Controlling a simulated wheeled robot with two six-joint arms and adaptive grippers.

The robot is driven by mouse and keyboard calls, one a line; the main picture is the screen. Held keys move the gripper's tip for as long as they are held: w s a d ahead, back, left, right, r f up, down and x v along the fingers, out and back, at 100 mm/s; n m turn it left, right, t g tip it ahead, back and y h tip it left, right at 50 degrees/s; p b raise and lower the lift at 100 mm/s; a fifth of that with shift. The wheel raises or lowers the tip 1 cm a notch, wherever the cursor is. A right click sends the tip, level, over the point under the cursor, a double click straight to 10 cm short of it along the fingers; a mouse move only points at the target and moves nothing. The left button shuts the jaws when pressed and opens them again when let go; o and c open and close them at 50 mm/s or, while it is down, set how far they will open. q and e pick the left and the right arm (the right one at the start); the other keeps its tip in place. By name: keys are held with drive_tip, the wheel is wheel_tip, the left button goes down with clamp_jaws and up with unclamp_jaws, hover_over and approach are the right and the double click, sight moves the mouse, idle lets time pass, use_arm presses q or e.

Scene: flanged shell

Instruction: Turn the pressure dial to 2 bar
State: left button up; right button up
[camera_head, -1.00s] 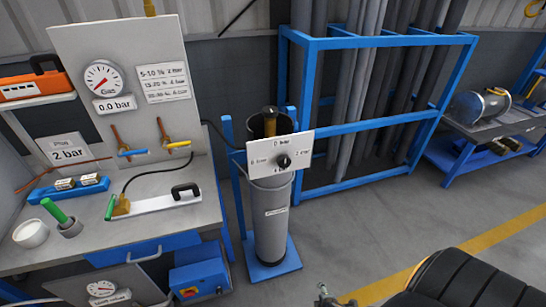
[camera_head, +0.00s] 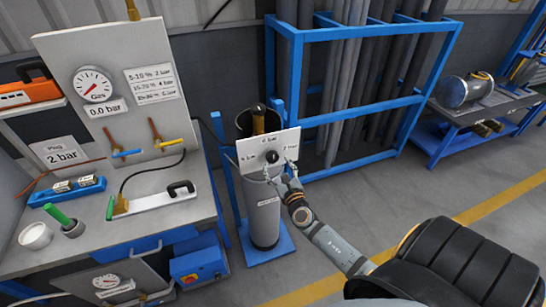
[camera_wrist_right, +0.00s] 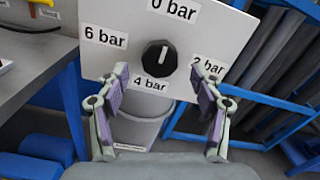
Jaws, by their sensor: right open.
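The pressure dial is a black round knob (camera_head: 272,157) on a white panel (camera_head: 247,149) fixed to the grey cylinder (camera_head: 265,220). In the right wrist view the knob (camera_wrist_right: 159,57) shows a pale mark towards the 0 bar label above it. The 6 bar label is at left, 2 bar at right and 4 bar below. My right gripper (camera_head: 280,172) is open in front of the panel's lower part. In the wrist view its fingers (camera_wrist_right: 160,78) stand either side of the knob's lower side, apart from it. My left gripper is out of view.
A workbench with a grey board (camera_head: 60,60) stands at left; its gauge (camera_head: 93,85) has a 0.0 bar sign below. A "Plug 2 bar" sign (camera_head: 61,153) is beside it. A blue rack (camera_head: 297,85) with grey pipes stands behind the cylinder.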

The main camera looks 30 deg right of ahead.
sight(274, 160)
drive_tip(key=x, duration=0.5)
drive_tip(key=shift+w, duration=0.1)
drive_tip(key=c, duration=1.2)
drive_tip(key=shift+o, duration=0.2)
drive_tip(key=shift+f+m, duration=0.1)
drive_tip(key=shift+m, duration=0.2)
